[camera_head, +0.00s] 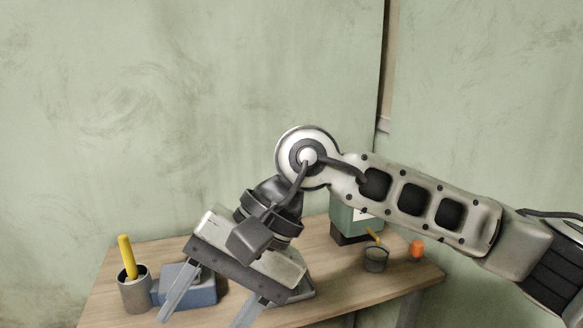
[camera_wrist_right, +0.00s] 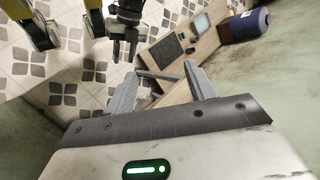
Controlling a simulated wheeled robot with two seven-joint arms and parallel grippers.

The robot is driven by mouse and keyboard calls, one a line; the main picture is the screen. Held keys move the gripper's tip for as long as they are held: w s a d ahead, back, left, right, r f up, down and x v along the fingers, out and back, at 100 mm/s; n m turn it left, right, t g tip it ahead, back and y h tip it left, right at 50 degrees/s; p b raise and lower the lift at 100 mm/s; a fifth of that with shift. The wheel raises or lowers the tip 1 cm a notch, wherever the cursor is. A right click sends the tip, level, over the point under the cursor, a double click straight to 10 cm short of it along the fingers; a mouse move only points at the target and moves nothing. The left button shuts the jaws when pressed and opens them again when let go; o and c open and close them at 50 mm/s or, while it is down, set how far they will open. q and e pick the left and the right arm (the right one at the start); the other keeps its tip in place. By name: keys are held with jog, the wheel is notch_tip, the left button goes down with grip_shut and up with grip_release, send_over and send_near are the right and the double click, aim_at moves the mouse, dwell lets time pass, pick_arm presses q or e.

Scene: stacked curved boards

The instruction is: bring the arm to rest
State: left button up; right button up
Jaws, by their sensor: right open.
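My right arm comes in from the right in the head view. Its gripper (camera_head: 211,307) points down to the left, in front of the table (camera_head: 335,296) in the picture. The two fingers are wide apart and no object shows held. In the right wrist view the same gripper (camera_wrist_right: 160,73) is open, with a thin grey strip (camera_wrist_right: 161,76) visible between and beyond the fingertips; I cannot tell what it is. The arm and gripper hide part of the tabletop. My left arm is not seen in the head view.
A grey cup with a yellow stick (camera_head: 126,257) and a blue box (camera_head: 190,285) sit at the table's left. A green box (camera_head: 346,216), small dark cup (camera_head: 375,260) and orange object (camera_head: 416,251) are farther right. A dark gripper-like shape (camera_wrist_right: 127,30), owner unclear, shows in the wrist view.

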jog(key=s+a+r+m+g+y, duration=0.4)
jog(key=r+m+g+y, duration=0.1)
jog(key=m+y, duration=0.6)
jog(key=w+d+f+n+t+h, duration=0.1)
jog(key=w+d+f+n+t, duration=0.45)
jog(key=n+t, duration=0.9)
jog(key=w+d+f+n+t+h, duration=0.2)
jog(key=w+d+f+n+t, duration=0.4)
jog(key=n+t, duration=0.85)
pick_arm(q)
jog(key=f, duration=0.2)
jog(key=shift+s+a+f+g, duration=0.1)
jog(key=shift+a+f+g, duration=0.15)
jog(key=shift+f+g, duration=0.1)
pick_arm(e)
jog(key=s+d+f+m+g+h, duration=0.3)
jog(key=s+d+f+m, duration=0.1)
jog(key=f, duration=0.4)
jog(key=s+d+f+m+g+h, duration=0.3)
jog(key=d+f+m, duration=0.3)
jog(key=f, duration=0.3)
jog(key=s+d+f+m+g+h, duration=0.3)
jog(key=s+d+f+m+h, duration=0.2)
jog(key=f, duration=0.4)
jog(key=shift+d+f+m+g, duration=0.15)
jog(key=shift+m+g, duration=0.15)
jog(key=shift+m, duration=0.5)
